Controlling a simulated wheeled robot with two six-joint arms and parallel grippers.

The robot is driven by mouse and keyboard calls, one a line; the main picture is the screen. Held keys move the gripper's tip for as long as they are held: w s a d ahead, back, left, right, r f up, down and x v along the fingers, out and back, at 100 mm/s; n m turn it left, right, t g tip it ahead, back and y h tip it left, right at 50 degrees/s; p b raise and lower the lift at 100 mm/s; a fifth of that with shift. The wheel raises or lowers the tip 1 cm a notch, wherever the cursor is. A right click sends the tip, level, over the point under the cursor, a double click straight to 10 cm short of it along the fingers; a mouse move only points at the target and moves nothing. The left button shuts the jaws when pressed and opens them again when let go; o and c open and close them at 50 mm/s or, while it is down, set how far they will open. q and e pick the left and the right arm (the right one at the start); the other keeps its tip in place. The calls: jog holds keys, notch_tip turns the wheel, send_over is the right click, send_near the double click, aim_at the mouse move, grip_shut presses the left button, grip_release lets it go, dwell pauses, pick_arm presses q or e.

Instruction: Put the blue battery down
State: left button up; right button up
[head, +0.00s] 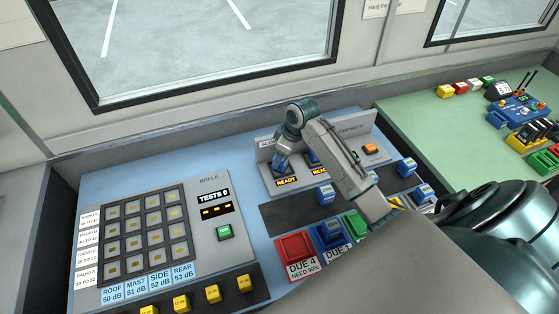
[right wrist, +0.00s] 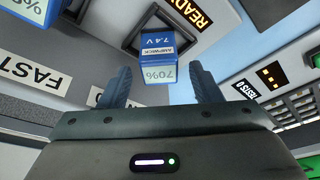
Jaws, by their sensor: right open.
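A blue battery (right wrist: 158,55) marked AMPWICK, 7.4 V and 70% shows in the right wrist view, at a charger bay beside a lit READY sign. My right gripper (right wrist: 163,88) is open, with one blue finger on either side of the battery's near end and gaps between. I cannot tell how deep the battery sits in the bay. In the head view my right gripper (head: 281,164) reaches down at the left bay of the grey charger (head: 265,151), and the battery there is hard to make out. My left gripper is not in view.
More blue batteries (head: 326,193) stand around a dark strip. A red tray (head: 295,248), a blue tray (head: 329,236) and a green tray (head: 355,225) stand in front. A grey test panel (head: 207,185) is at left, and a green table (head: 420,110) at right.

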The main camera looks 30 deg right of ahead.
jog(key=b+v, duration=0.1)
jog(key=v, duration=0.7)
jog(key=shift+r, duration=0.2)
jog(key=shift+s+f, duration=0.1)
jog(key=shift+s, duration=0.05)
